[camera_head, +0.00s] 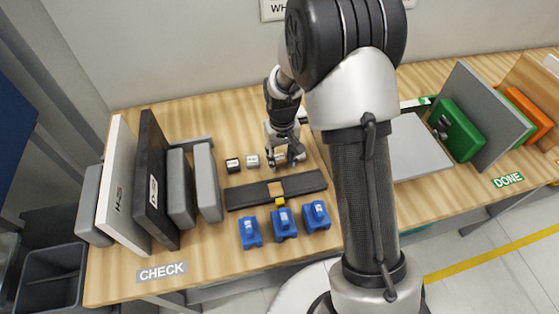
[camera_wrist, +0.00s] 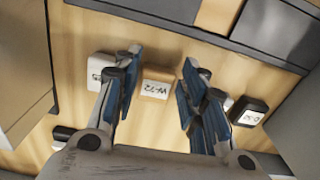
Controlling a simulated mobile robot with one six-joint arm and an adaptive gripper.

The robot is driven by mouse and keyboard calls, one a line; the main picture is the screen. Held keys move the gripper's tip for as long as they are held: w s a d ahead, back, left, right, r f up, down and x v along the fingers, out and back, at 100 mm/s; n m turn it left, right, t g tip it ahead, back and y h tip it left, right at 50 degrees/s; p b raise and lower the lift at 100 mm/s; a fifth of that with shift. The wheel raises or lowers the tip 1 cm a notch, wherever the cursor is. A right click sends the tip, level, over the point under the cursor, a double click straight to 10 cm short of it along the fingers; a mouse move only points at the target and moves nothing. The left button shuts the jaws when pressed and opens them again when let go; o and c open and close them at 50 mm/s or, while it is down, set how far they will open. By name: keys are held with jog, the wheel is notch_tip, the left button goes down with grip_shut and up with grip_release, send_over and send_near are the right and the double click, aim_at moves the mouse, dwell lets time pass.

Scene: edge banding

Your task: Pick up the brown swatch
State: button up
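The brown swatch (camera_wrist: 156,83) is a small block with a white label reading W-72. In the wrist view it sits on the wooden table between the two fingers of my gripper (camera_wrist: 160,64). The fingers are open, with a visible gap on each side of the swatch. In the head view my gripper (camera_head: 287,162) points down at the tabletop behind the dark strip and largely hides the swatch.
A white-topped swatch (camera_wrist: 102,67) and a black swatch (camera_wrist: 248,109) stand close outside the fingers. A dark strip (camera_head: 245,195) with a tan patch lies in front, with several blue blocks (camera_head: 284,223) nearer. Upright panels (camera_head: 156,185) stand left; a green block (camera_head: 458,130) stands right.

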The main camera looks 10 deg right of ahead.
jog(key=shift+f, duration=0.45)
jog(key=shift+c, duration=0.4)
jog(key=c, duration=0.5)
jog(key=shift+o, duration=0.2)
jog(key=shift+r, duration=0.2)
